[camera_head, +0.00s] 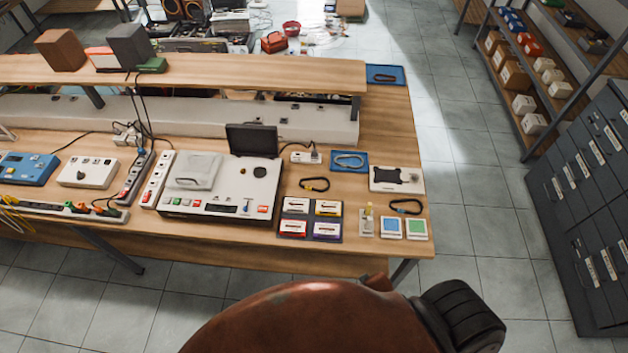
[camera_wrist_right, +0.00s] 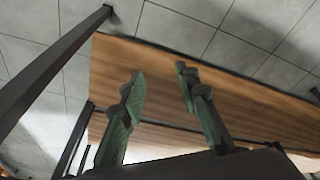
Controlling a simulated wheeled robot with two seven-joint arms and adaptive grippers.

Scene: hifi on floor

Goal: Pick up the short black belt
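Two black belt-like loops lie on the wooden workbench (camera_head: 398,124). One black loop (camera_head: 314,184) lies left of the blue tray, and another black loop (camera_head: 406,206) lies near the right edge; I cannot tell which is the short belt. A light blue loop lies on the blue tray (camera_head: 363,168). My right gripper (camera_wrist_right: 157,86) shows in the right wrist view with its two green fingers apart and nothing between them. A wooden panel and dark legs show beyond it; no belt shows there. My left gripper is not in view.
A white deck with a raised dark lid (camera_head: 252,139) stands left of the loops. Small coloured cards (camera_head: 311,219) lie at the front edge. A raised shelf (camera_head: 230,75) runs along the back. Grey drawers (camera_head: 590,190) stand right, with open floor between.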

